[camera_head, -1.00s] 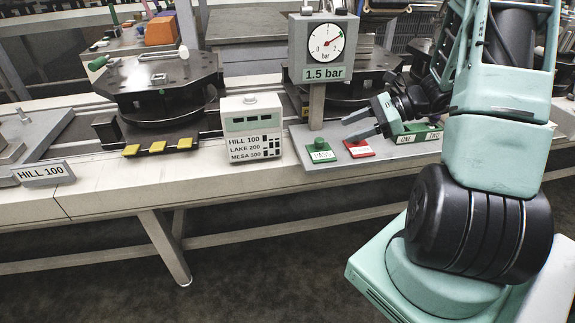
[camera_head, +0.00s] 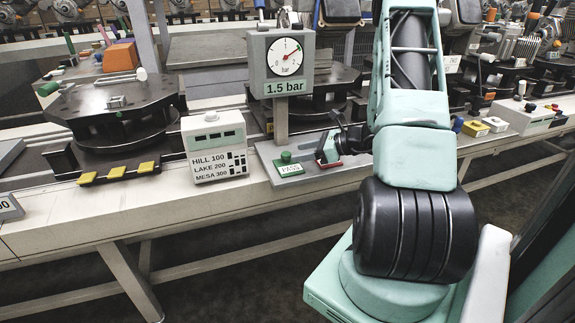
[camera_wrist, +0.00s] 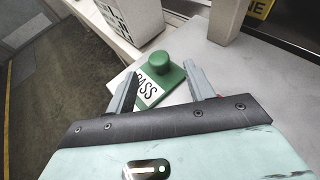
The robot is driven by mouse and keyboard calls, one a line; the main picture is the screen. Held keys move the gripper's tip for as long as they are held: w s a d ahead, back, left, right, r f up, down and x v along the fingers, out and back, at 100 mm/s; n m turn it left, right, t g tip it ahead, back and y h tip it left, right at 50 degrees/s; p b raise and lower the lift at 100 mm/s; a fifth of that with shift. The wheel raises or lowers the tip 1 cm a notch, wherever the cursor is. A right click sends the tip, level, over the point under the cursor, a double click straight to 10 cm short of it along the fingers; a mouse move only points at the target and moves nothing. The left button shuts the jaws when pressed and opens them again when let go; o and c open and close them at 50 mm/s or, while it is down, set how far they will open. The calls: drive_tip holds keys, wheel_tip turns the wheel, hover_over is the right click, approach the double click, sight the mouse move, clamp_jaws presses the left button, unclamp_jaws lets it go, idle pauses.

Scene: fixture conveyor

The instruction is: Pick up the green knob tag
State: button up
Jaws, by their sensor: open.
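The green knob tag (camera_head: 286,161) is a small green block with a round knob on top and a white label reading PASS. It stands on the grey plate (camera_head: 262,152) at the front of the bench. In the wrist view the tag (camera_wrist: 158,68) lies ahead of and between the open fingers, and part of its label is behind the left finger. My gripper (camera_wrist: 165,82) is open and empty. In the head view my gripper (camera_head: 328,150) is just right of the green tag, over a red tag (camera_head: 328,164) that it partly hides.
A pressure gauge (camera_head: 287,58) on a grey post stands behind the plate. A white box (camera_head: 214,147) with HILL, LAKE and MESA labels stands to the left. Turntable fixtures (camera_head: 110,105) line the bench. Yellow and white tags (camera_head: 494,124) sit farther right.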

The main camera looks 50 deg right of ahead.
sight(285, 153)
drive_tip(key=shift+x, duration=3.15)
drive_tip(key=shift+r, duration=0.1)
drive_tip(key=c, duration=1)
